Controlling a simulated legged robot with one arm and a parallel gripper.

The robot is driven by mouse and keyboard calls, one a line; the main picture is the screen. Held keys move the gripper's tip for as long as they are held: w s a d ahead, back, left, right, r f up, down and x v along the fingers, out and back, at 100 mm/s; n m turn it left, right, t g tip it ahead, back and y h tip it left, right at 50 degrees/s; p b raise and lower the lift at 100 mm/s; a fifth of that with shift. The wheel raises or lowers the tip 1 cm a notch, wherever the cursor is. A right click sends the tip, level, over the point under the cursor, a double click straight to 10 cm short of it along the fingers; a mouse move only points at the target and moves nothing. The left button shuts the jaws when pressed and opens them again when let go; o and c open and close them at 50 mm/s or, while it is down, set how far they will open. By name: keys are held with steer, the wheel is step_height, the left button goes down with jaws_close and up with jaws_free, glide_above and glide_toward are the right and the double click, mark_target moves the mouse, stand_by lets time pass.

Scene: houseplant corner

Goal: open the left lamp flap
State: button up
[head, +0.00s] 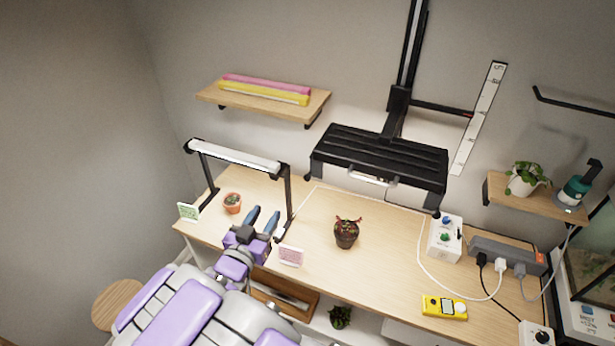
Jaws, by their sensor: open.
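A black hanging lamp (385,150) with a ridged top is mounted on a wall rail above the desk. A pale handle-like bar (372,179) shows at its front edge. At the left, a slim white bar lamp (236,157) stands on two black posts. I cannot clearly make out a separate left flap on either lamp. My gripper (263,217) is open and empty, its two blue fingers apart. It is low over the desk, below the white bar lamp and to the left of and below the black lamp.
The desk (390,270) holds a small cactus pot (232,203), a pink card (291,255), a green card (188,212), a dark pot (346,233), a yellow device (444,307) and a control box (445,238). A wall shelf (290,107) is at upper left. Cables cross the right side.

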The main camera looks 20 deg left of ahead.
steer(key=s, duration=0.4)
steer(key=shift+s+a+p, duration=0.3)
steer(key=shift+a, duration=0.1)
steer(key=shift+d, duration=0.15)
stand_by(0.5)
